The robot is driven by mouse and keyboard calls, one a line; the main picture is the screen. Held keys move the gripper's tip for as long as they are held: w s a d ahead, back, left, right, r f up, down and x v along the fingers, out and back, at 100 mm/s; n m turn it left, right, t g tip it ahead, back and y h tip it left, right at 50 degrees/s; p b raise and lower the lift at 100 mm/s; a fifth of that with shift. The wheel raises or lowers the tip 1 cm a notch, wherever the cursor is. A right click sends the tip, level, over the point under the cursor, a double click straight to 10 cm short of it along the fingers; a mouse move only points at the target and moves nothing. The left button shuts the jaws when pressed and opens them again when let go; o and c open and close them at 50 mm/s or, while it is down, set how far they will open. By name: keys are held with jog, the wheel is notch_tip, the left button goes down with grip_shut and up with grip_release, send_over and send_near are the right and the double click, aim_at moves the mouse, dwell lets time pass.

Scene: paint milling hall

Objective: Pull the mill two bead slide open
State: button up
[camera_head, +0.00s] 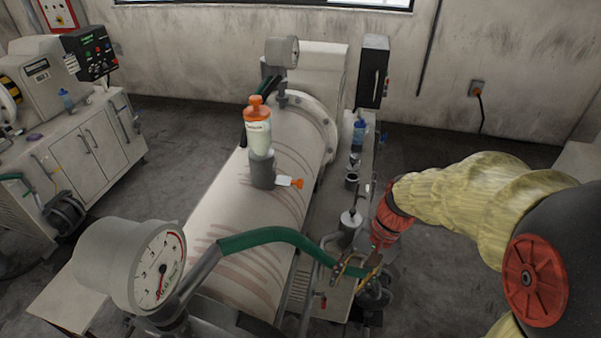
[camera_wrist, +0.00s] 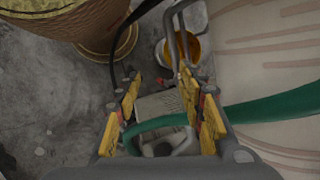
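A large pale horizontal mill drum (camera_head: 262,205) with reddish streaks fills the middle of the head view. On top stands a grey neck (camera_head: 262,170) carrying a clear bottle with an orange cap (camera_head: 258,128). A small pale slide plate with an orange end (camera_head: 290,182) sticks out of the neck's right side. How far it is drawn out I cannot tell. My gripper (camera_head: 358,268) is low at the mill's right side, well apart from the slide. In the wrist view my gripper (camera_wrist: 163,112) is open, its yellow-padded fingers apart with nothing gripped. The slide is not in the wrist view.
A green hose (camera_head: 270,237) arches from beside the pressure gauge (camera_head: 158,268) to near my gripper; it also crosses the wrist view (camera_wrist: 265,108). A bucket (camera_wrist: 181,48) and a brown drum (camera_wrist: 72,22) stand below. Another machine (camera_head: 75,145) stands left.

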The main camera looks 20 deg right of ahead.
jog(key=w+a+m+y+p, duration=0.1)
jog(key=w+m+y+p, duration=0.2)
jog(key=w+m+y, duration=0.2)
jog(key=m+t+y+p, duration=0.2)
jog(key=m+t+y, duration=0.4)
jog(key=m+t, duration=0.45)
send_near(301, 183)
jog(key=w+a, duration=0.2)
jog(key=w, duration=0.1)
jog(key=shift+m+g, duration=0.35)
jog(key=shift+g, duration=0.1)
jog(key=x, duration=0.7)
jog(key=shift+a+f, duration=0.1)
jog(key=shift+f, duration=0.2)
jog(key=shift+c, duration=0.3)
grip_shut()
